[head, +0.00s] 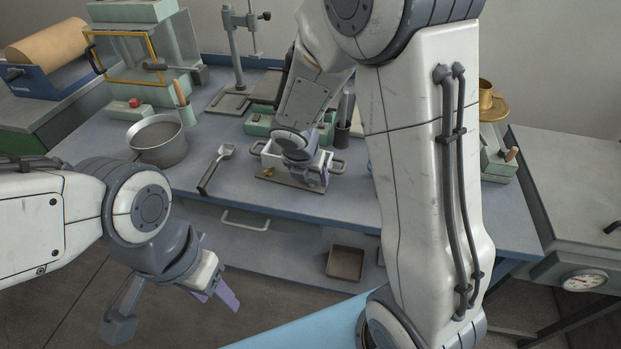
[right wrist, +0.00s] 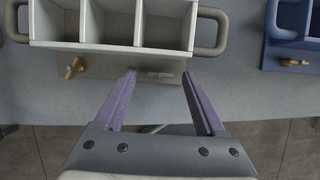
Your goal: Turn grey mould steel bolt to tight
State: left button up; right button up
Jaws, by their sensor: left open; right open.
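The grey mould (right wrist: 130,48) is a pale three-compartment box with a rounded handle at each end, on a flat base plate (right wrist: 110,66). In the head view the mould (head: 271,157) is partly hidden by my right arm. A brass bolt (right wrist: 72,68) sits on its front left. The steel bolt (right wrist: 160,74), a small light-grey bar, lies further right along the same front. My right gripper (right wrist: 159,78) is open, its fingertips either side of the steel bolt; contact cannot be told. My left gripper (head: 216,295) is open and empty, in front of the bench.
A blue mould (right wrist: 284,35) with a brass bolt (right wrist: 295,62) stands to the right in the wrist view. On the bench (head: 225,195) are a metal pan (head: 158,141) and a scoop (head: 214,168) left of the grey mould. A small tray (head: 345,262) sits lower down.

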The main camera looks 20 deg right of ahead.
grip_shut()
jog(key=m, duration=0.1)
jog(key=m+p, duration=0.1)
jog(key=shift+w+a+r+m+g+h, duration=0.1)
jog(key=shift+a+m+g+h, duration=0.05)
jog(key=shift+m+g+h, duration=0.25)
jog(key=shift+m+g+p, duration=0.3)
jog(key=shift+m+p, duration=0.15)
jog(key=shift+m, duration=0.35)
grip_release()
